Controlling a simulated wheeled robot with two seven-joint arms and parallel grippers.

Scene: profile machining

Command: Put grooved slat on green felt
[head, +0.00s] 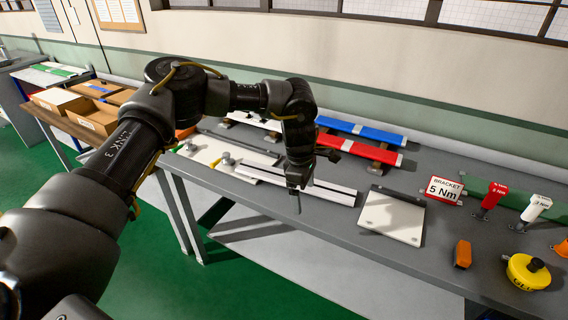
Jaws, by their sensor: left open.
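A long pale slat with dark grooves along it (328,190), which looks like the grooved slat, lies on the grey workbench. My left gripper (299,192) points down over the slat, with its fingers open and in front of it. I cannot tell whether they touch the slat. The gripper and wrist hide part of the slat's middle. A green flat strip (513,201) lies at the back right of the bench, partly behind a sign and upright tools; I cannot tell whether it is the green felt. My right gripper is not in view.
A red bar (355,148) and a blue bar (362,130) lie behind the slat. A white plate (392,216) is right of it. A "BRACKET 5 Nm" sign (444,190), an orange block (463,254) and a yellow round device (527,273) stand further right. Cardboard boxes (62,100) are far left.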

